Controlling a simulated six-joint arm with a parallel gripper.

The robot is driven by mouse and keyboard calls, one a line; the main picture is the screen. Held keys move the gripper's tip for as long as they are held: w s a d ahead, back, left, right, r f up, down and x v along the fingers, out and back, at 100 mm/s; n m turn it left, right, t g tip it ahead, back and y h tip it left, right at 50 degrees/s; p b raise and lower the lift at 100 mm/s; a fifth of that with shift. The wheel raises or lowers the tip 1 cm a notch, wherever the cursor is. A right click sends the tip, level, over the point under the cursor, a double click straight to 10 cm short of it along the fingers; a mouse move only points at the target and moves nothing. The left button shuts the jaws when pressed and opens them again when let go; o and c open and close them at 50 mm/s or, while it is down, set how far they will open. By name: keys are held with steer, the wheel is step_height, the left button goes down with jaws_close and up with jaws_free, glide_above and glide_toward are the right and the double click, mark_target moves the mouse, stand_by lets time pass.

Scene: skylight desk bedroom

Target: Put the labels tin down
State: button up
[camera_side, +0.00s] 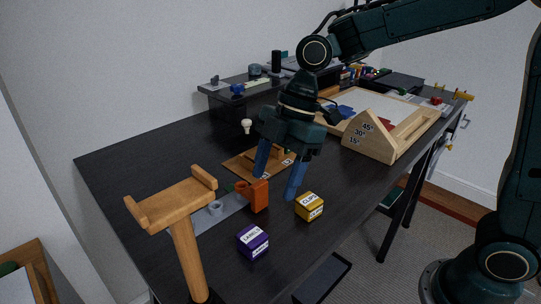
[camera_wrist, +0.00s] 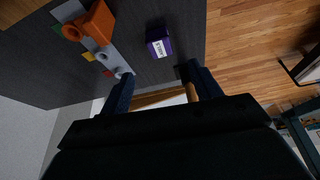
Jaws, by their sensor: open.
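The labels tin (camera_side: 253,242) is a small purple box with a white label, sitting on the dark desk near its front edge. It also shows in the wrist view (camera_wrist: 158,42), beyond my fingertips and apart from them. My gripper (camera_side: 276,188) points down over the desk, behind the tin in the side view. Its two blue fingers are apart with nothing held between them, as the wrist view (camera_wrist: 158,76) also shows.
A yellow clips tin (camera_side: 309,207) sits to the labels tin's right. An orange object (camera_side: 259,196) stands behind it, by a grey strip (camera_side: 222,211). A wooden T-topped stand (camera_side: 185,236) rises at front left. A wooden angle block (camera_side: 370,138) is farther back.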

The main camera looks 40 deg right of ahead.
steer(key=s+d+r+m+t+h, duration=0.1)
steer(key=s+d+m+t+h, duration=0.1)
steer(key=s+d+m, duration=0.6)
steer(key=s+d+r+m+t+h, duration=0.2)
steer(key=s+d+m+t, duration=0.1)
steer(key=s+d+m, duration=0.5)
steer(key=shift+s+r+m, duration=0.3)
steer(key=shift+s+m, duration=0.15)
steer(key=shift+m, duration=0.15)
